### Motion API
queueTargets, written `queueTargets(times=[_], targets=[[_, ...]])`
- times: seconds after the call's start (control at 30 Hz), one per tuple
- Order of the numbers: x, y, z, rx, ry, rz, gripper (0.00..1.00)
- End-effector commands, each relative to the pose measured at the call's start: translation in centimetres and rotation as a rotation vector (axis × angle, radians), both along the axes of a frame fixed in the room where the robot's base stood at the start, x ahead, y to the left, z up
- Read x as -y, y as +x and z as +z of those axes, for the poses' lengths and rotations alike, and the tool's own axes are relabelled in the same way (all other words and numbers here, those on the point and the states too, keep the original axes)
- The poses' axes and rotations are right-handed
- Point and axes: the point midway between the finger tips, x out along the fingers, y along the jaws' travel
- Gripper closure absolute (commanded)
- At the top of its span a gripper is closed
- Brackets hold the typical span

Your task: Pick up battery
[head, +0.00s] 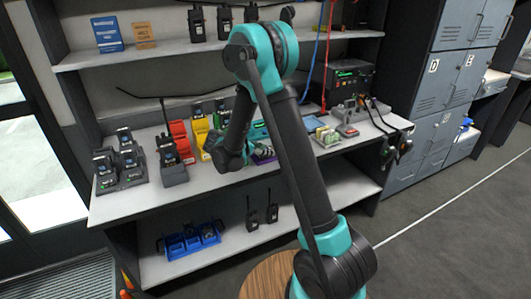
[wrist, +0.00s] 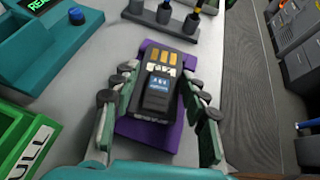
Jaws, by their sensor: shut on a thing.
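The battery (wrist: 157,98) is a dark block with gold contacts and a blue-and-white label, seen in the wrist view. It is over a purple tray (wrist: 140,138); I cannot tell whether it rests on it or is slightly raised. My gripper (wrist: 160,84) has its green-padded fingers on either side of the battery and is shut on it. In the head view my gripper (head: 256,150) is low over the middle of the workbench (head: 215,186). My arm and gripper hide most of the battery there, and the purple tray (head: 263,158) shows only in part.
Radios in dark chargers (head: 120,165) fill the left end. A battery rack (head: 328,135) stands to the right. A teal device (wrist: 45,40) with a blue knob is close by, upper left in the wrist view.

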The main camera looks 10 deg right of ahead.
Motion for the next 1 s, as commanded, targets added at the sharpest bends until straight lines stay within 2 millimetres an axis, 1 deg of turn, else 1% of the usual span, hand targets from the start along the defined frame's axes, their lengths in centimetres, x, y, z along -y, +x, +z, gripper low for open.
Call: queueTargets(times=[0.17,0.27,0.3,0.5,0.6,0.7,0.8,0.9,1.0], targets=[[0.0,-0.1,2.7,0.000,0.000,0.000,0.93],[0.1,-0.1,5.2,0.000,0.000,0.000,0.93],[0.0,-0.1,6.4,0.000,0.000,0.000,0.93],[0.0,-0.1,11.9,0.000,0.000,0.000,0.93],[0.0,-0.1,14.3,0.000,0.000,0.000,0.93],[0.0,-0.1,16.1,0.000,0.000,0.000,0.93],[0.0,0.0,17.5,0.000,0.000,0.000,0.93],[0.0,0.0,18.4,0.000,0.000,0.000,0.93],[0.0,0.0,18.9,0.000,0.000,0.000,0.93]])
